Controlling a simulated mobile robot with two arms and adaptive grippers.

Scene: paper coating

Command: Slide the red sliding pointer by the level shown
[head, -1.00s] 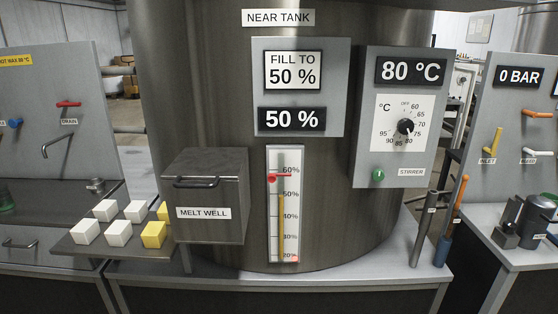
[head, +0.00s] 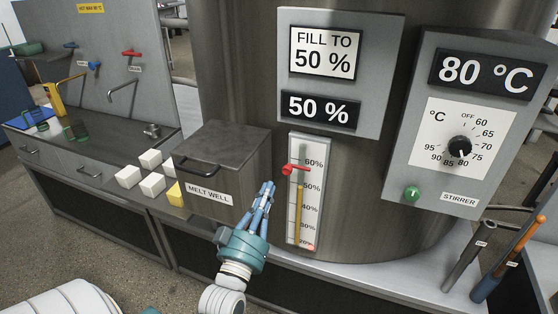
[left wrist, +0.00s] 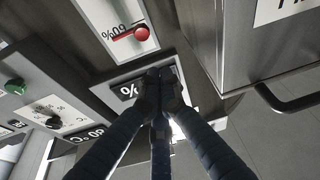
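The red sliding pointer (head: 290,169) sits on the white level gauge (head: 293,228) on the tank front, between the 60% and 50% marks and nearer 60%. The yellow column in the gauge (head: 299,215) ends near the 50% mark. The sign (head: 323,53) reads "FILL TO 50 %" and the display (head: 319,110) reads 50 %. My left gripper (head: 268,186) is left of the gauge, below the pointer, with fingertips together and nothing held. In the left wrist view, the pointer's red knob (left wrist: 141,33) shows beyond the shut fingertips (left wrist: 160,75), apart from them. My right gripper is out of view.
The grey melt well (head: 228,148) with a black handle stands close left of my gripper. White and yellow blocks (head: 152,184) lie left of it. Right of the gauge are the dial panel (head: 435,190) and two upright handled tools (head: 508,258).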

